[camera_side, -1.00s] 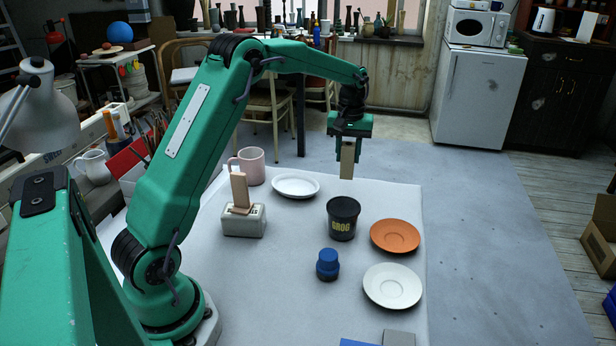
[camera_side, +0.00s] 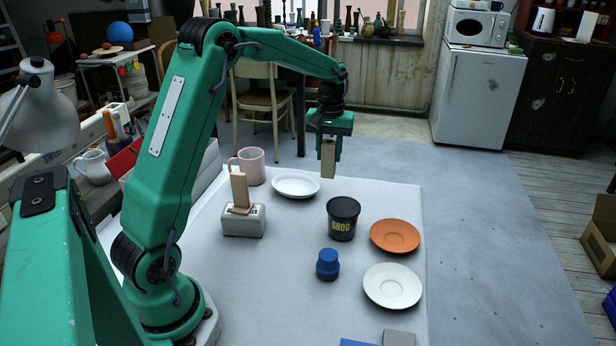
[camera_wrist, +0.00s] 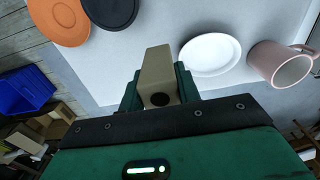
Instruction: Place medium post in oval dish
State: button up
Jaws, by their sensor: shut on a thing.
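My gripper (camera_side: 329,150) is shut on a tan, square-sided post (camera_side: 328,163), which hangs below the jaws over the back of the table. In the wrist view the post (camera_wrist: 157,66) sticks out between my gripper's fingers (camera_wrist: 158,88). The white oval dish (camera_side: 296,187) lies on the table, to the left of and below the post in the side view. It looks empty. In the wrist view the dish (camera_wrist: 211,55) is just right of the post, apart from it.
A pink mug (camera_side: 250,167) stands left of the dish. A block holding an upright wooden piece (camera_side: 240,190) is nearer. A black GROG tub (camera_side: 342,218), a blue-capped jar (camera_side: 327,264), an orange saucer (camera_side: 395,236) and a white saucer (camera_side: 392,286) stand right and front.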

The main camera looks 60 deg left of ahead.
jog(key=shift+s+a+r, duration=0.1)
jog(key=shift+s+r, duration=0.05)
jog(key=shift+s, duration=0.55)
jog(key=shift+s+a+r, duration=0.1)
jog(key=shift+s, duration=0.6)
jog(key=shift+a, duration=0.1)
send_over(295, 190)
notch_tip(295, 190, down, 7)
jog(key=shift+f, duration=2)
jog(key=shift+f, duration=0.1)
jog(key=o, duration=1.1)
